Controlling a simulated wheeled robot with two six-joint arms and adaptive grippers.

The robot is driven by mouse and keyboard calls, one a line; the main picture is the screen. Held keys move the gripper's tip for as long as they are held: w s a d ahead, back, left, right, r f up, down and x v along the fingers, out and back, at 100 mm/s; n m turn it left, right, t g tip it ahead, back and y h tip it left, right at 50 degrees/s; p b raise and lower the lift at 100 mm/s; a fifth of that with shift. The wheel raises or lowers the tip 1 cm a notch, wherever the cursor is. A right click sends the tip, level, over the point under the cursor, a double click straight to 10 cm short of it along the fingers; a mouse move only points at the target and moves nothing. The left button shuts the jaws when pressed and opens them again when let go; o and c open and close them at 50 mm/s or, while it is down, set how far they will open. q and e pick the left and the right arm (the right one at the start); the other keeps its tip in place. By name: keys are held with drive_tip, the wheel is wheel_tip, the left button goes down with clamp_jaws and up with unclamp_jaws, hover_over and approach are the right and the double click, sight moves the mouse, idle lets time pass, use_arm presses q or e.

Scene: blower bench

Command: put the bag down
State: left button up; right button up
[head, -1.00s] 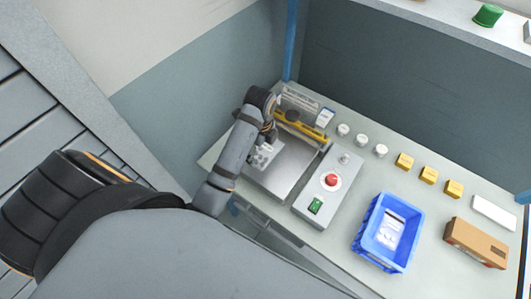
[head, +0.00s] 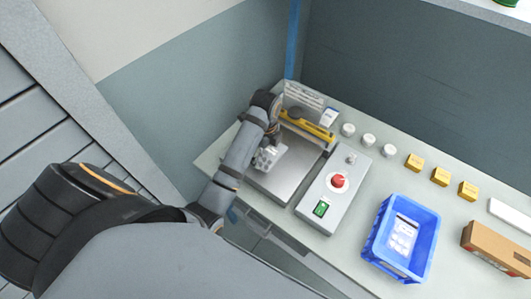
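A small pale bag (head: 267,159) with grey spots shows at the left part of the flat metal plate (head: 296,172) of the bench machine. My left gripper (head: 271,141) is directly above and beside the bag, pointing down at it. The fingertips are small and dark, and partly hidden by my own wrist. I cannot tell whether they are closed on the bag or whether the bag's full weight rests on the plate. My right gripper is not in view.
A yellow bar (head: 307,126) lies behind the plate. A control box with a red button (head: 339,181) stands right of it. A blue bin (head: 373,244) holds another bag (head: 402,236). White jars, yellow blocks (head: 440,176) and a brown carton (head: 497,247) stand further right.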

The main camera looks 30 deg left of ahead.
sight(265, 155)
use_arm(q)
drive_tip(key=shift+o, duration=1)
drive_tip(key=shift+r, duration=0.1)
wheel_tip(265, 155, up, 12)
drive_tip(key=p, duration=1.1)
